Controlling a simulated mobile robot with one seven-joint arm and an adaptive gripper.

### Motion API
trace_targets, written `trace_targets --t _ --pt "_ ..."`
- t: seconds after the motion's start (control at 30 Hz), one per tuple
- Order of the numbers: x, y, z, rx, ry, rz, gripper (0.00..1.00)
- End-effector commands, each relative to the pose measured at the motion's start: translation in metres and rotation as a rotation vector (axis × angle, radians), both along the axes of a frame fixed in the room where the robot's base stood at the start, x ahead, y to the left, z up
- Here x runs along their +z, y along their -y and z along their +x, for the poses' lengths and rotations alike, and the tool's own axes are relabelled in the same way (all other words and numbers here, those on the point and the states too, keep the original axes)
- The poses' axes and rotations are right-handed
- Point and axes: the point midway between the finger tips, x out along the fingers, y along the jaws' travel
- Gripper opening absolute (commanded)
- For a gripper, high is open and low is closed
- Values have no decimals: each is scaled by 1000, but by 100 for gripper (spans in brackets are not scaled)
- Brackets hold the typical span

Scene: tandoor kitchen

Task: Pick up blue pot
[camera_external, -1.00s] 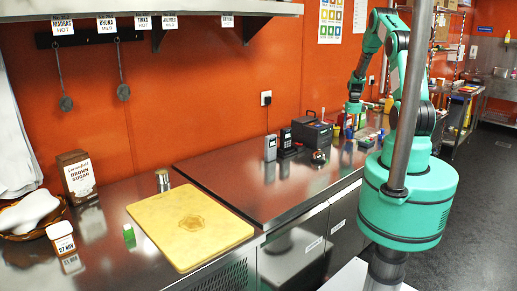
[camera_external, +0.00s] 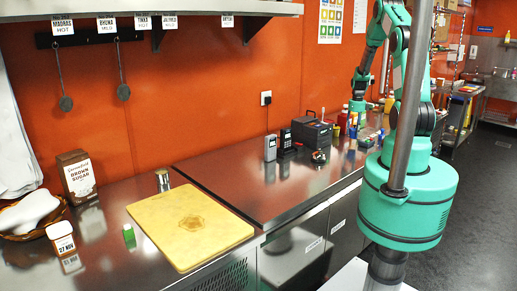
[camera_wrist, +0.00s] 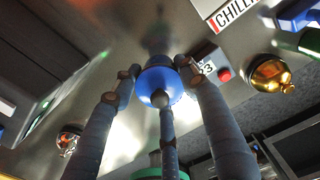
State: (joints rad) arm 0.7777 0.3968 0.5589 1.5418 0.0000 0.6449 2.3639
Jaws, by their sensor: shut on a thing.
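The blue pot (camera_wrist: 158,79) is small and rounded. In the wrist view it sits between the tips of my gripper's three dark fingers. My gripper (camera_wrist: 160,84) is shut on it, with a finger on each side and one across its near face. Whether the pot touches the steel counter or hangs just above it, I cannot tell. In the external view my gripper (camera_external: 357,107) is over the far part of the counter, small and partly lost among other items. The pot cannot be made out clearly there.
The steel counter (camera_external: 240,183) carries several small items near my gripper. The wrist view shows a gold pot (camera_wrist: 271,73), a CHILLI label (camera_wrist: 235,14) and a red-topped shaker (camera_wrist: 214,68) close by. A dark box (camera_external: 312,133) and a yellow board (camera_external: 187,226) stand nearer the camera.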

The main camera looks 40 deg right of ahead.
Motion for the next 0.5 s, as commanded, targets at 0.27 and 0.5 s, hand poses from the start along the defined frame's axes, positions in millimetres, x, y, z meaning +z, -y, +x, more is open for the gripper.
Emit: trace_targets --t 0.27,0.5 --pt "4 -20 -21 0 1 -1 9" --pt "6 -36 -38 0 1 -1 9"
